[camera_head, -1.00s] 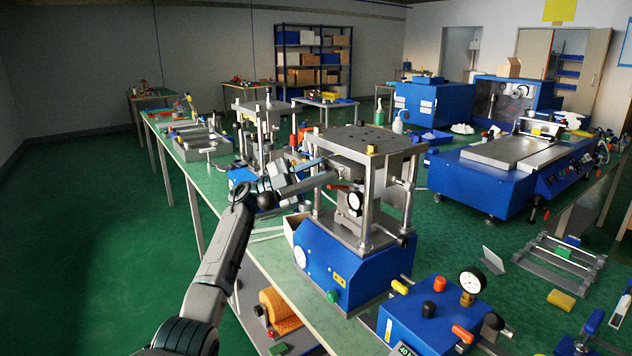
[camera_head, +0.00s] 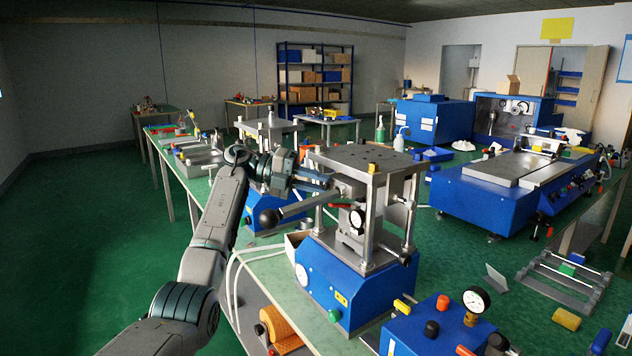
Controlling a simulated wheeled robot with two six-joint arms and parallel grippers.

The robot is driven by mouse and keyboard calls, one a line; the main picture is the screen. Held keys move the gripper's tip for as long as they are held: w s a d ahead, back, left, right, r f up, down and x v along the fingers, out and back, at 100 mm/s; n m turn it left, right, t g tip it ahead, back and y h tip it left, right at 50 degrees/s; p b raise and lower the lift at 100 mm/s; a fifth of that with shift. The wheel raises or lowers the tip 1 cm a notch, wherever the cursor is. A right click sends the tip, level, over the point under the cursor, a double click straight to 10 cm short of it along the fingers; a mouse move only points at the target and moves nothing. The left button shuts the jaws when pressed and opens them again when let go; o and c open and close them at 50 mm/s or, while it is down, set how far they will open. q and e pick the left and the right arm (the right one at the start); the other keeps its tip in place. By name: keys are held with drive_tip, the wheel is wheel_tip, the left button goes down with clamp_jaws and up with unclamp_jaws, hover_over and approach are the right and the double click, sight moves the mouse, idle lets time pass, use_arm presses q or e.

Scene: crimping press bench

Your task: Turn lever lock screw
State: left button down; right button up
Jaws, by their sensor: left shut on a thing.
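The press (camera_head: 365,160) has a grey steel frame, a blue base and a round gauge on its front. Its silver lever (camera_head: 300,209) sticks out to the left and ends in a black ball knob (camera_head: 268,218). My left gripper (camera_head: 326,182) comes in from the left, above the lever, with its fingertips at the press's left side, near the lever's hub. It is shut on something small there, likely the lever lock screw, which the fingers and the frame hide. My right gripper is not in view.
A blue box with a gauge (camera_head: 477,299) stands in front, right of the press. Another press frame (camera_head: 268,130) stands behind my left gripper. An orange roll (camera_head: 279,327) lies on a lower shelf. The green floor on the left is clear.

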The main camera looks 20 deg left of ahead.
use_arm(q)
drive_tip(key=shift+s+d+r+m+t+y+p, duration=0.15)
drive_tip(key=shift+m+y+p, duration=0.1)
drive_tip(key=shift+m+y, duration=0.3)
drive_tip(key=shift+w+a+r+m+t+y+p, duration=0.15)
drive_tip(key=shift+m+y+p, duration=0.15)
drive_tip(key=shift+y, duration=0.35)
drive_tip(key=shift+s+d+m+t+y, duration=0.2)
drive_tip(key=shift+m+t+y, duration=0.2)
drive_tip(key=shift+m+y, duration=0.5)
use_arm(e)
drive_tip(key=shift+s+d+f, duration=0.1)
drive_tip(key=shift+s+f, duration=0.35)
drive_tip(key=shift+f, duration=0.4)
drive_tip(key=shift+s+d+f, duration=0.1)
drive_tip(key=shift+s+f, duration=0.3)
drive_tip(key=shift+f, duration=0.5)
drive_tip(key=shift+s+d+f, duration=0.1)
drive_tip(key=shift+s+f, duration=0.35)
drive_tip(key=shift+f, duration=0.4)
use_arm(q)
drive_tip(key=c, duration=1.6)
unclamp_jaws()
drive_tip(key=shift+o, duration=0.2)
drive_tip(key=shift+w, duration=0.1)
